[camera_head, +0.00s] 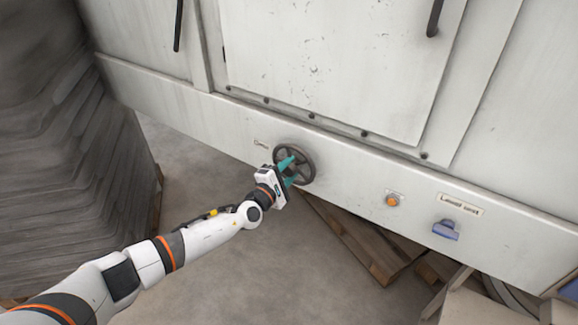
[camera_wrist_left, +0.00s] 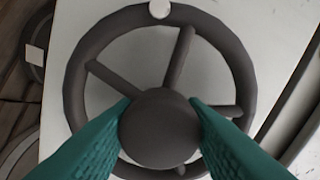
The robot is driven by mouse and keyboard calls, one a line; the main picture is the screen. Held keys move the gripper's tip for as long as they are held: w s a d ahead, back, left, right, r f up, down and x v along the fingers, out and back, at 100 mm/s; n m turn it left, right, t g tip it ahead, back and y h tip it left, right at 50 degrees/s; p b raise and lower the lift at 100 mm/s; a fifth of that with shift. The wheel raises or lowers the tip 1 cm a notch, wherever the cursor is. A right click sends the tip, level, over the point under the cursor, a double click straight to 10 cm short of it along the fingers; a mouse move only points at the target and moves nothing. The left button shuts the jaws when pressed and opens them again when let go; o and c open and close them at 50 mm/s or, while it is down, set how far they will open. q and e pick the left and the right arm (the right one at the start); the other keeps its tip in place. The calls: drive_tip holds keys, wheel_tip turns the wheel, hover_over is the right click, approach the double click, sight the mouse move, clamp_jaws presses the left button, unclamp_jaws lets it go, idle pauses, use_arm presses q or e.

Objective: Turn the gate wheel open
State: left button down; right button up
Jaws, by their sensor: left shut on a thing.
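The gate wheel (camera_head: 306,155) is a dark grey spoked handwheel on the lower white panel of the machine. It also fills the left wrist view (camera_wrist_left: 75,75), with a round white mark at the top of its rim. My left gripper (camera_head: 289,168) has teal fingers and reaches the wheel from the lower left. In the left wrist view its fingers (camera_wrist_left: 160,130) are on either side of the wheel's round hub, shut on it. The finger tips are partly hidden by the hub. My right gripper is not in view.
An orange button (camera_head: 392,200), a label plate (camera_head: 460,205) and a blue part (camera_head: 446,229) are on the panel to the right. A wooden pallet (camera_head: 365,240) lies below the wheel. A grey stack (camera_head: 70,140) stands at left. The floor (camera_head: 210,165) between is clear.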

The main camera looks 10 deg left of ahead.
use_arm(q)
drive_tip(key=shift+m+p, duration=0.7)
drive_tip(key=shift+m, duration=1.3)
drive_tip(key=shift+f, duration=0.1)
drive_tip(key=c, duration=0.9)
unclamp_jaws()
drive_tip(key=p+v, duration=0.1)
drive_tip(key=v, duration=1.1)
